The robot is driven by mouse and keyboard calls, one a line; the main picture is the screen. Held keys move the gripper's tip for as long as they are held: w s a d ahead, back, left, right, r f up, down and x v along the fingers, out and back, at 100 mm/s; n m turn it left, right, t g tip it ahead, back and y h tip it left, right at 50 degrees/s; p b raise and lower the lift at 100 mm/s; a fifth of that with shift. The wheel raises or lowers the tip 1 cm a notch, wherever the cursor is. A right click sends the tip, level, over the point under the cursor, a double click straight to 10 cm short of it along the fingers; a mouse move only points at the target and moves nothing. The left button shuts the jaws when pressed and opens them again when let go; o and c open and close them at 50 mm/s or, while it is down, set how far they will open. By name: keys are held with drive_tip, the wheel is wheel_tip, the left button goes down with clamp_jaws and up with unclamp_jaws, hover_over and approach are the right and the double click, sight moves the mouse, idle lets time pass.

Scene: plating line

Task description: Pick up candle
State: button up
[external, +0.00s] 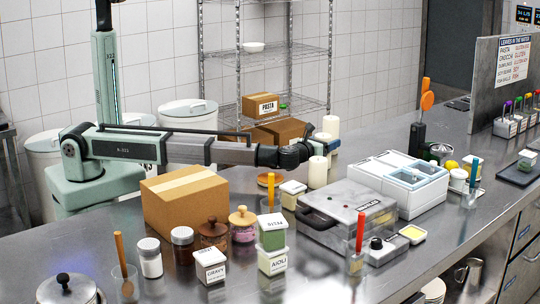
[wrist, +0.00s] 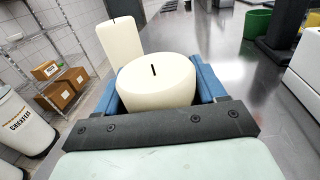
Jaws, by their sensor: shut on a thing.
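A cream pillar candle (external: 317,174) stands upright at my gripper (external: 325,150) in the external view. In the wrist view this candle (wrist: 157,84) sits between the two blue fingers, its dark wick on top. My gripper (wrist: 158,88) is shut on it from the side. Its lower part is hidden in the wrist view; I cannot tell whether its base touches the counter. A second, taller-looking cream candle (external: 331,126) stands just behind, and shows upper left in the wrist view (wrist: 121,42), apart from the fingers.
A grey press (external: 345,222) and a white container unit (external: 400,185) stand to the right. A cardboard box (external: 185,205), several jars and labelled containers stand in front of my arm. A wire shelf (external: 285,50) with boxes is behind. Counter (wrist: 222,52) beyond the candle is partly clear.

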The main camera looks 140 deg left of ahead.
drive_tip(key=shift+c, duration=0.6)
drive_tip(key=shift+r, duration=0.1)
wheel_tip(320, 180, up, 10)
drive_tip(key=shift+f, duration=0.1)
drive_tip(key=w+d+r+m+t, duration=0.1)
drive_tip(key=w+d+r+t, duration=0.2)
drive_tip(key=d, duration=1.1)
drive_tip(key=w+d+r+m, duration=0.1)
drive_tip(key=w+d+r, duration=0.25)
drive_tip(key=d, duration=1.05)
drive_tip(key=w+d+r+m+t, duration=0.15)
drive_tip(key=d+r, duration=0.25)
drive_tip(key=d, duration=1)
drive_tip(key=s+d+r+t, duration=0.1)
drive_tip(key=s+d, duration=0.1)
drive_tip(key=d, duration=0.6)
drive_tip(key=s+d+r+t, duration=0.1)
drive_tip(key=s+d, duration=0.1)
drive_tip(key=d, duration=0.6)
drive_tip(key=shift+m, duration=0.35)
drive_tip(key=shift+w+f, duration=0.15)
drive_tip(key=shift+f, duration=2.15)
drive_tip(key=shift+w+f, duration=0.15)
drive_tip(key=shift+f, duration=2.15)
drive_tip(key=shift+f, duration=0.1)
